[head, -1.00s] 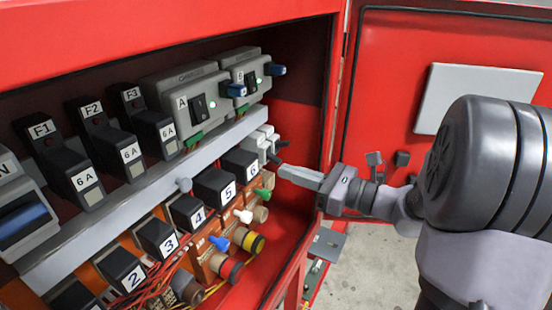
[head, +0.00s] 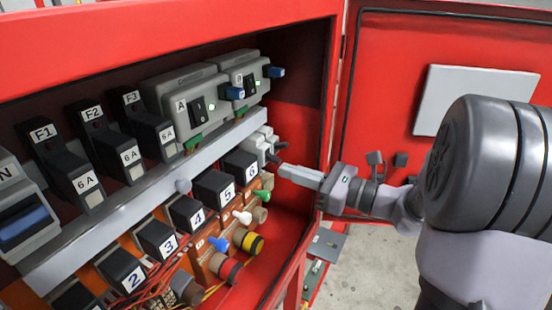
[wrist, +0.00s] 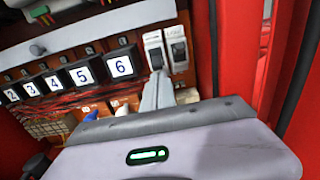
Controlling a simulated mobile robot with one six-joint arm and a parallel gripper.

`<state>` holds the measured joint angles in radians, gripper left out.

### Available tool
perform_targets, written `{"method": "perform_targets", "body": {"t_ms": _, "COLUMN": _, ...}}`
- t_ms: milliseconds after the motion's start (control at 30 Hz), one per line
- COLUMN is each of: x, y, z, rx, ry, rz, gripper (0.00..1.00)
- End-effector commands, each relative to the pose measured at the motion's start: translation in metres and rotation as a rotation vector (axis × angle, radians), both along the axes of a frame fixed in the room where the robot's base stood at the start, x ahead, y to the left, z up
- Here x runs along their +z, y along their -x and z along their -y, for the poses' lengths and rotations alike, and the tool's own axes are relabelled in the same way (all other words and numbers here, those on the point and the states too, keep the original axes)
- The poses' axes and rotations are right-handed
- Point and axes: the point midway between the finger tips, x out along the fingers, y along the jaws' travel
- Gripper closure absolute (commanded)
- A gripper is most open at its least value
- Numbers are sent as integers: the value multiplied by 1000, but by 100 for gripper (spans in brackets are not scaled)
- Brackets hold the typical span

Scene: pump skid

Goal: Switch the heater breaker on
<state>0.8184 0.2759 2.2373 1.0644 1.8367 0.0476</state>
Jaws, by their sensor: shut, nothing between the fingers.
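Two pale breaker modules sit side by side at the right end of the lower row, right of block 6. They show in the wrist view as a left breaker (wrist: 154,52) and a right breaker (wrist: 177,48), each with a dark lever or window. I cannot read which is the heater breaker. In the head view the breaker pair (head: 262,140) shows dark levers sticking out. My gripper (head: 281,170) is shut and empty, its tips just in front of and below the levers. In the wrist view my gripper's fingers (wrist: 158,86) overlap the left breaker's lower part; contact cannot be told.
Numbered black blocks, such as block 6 (wrist: 120,66), fill the row to the left. Coloured knobs stick out below them, including a green knob (head: 262,193). The red cabinet's right wall (head: 300,165) is close, and the open door (head: 390,80) stands at right.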

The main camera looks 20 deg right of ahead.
Motion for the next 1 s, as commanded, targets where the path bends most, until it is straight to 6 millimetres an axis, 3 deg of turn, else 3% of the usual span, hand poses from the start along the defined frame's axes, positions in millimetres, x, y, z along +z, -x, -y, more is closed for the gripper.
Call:
{"method": "perform_targets", "body": {"t_ms": 667, "x": 19, "y": 0, "z": -1, "rx": 4, "ry": 2, "rz": 2, "gripper": 100}}
{"method": "perform_targets", "body": {"t_ms": 1000, "x": 14, "y": 27, "z": 21, "rx": 0, "ry": 1, "rz": 0, "gripper": 100}}
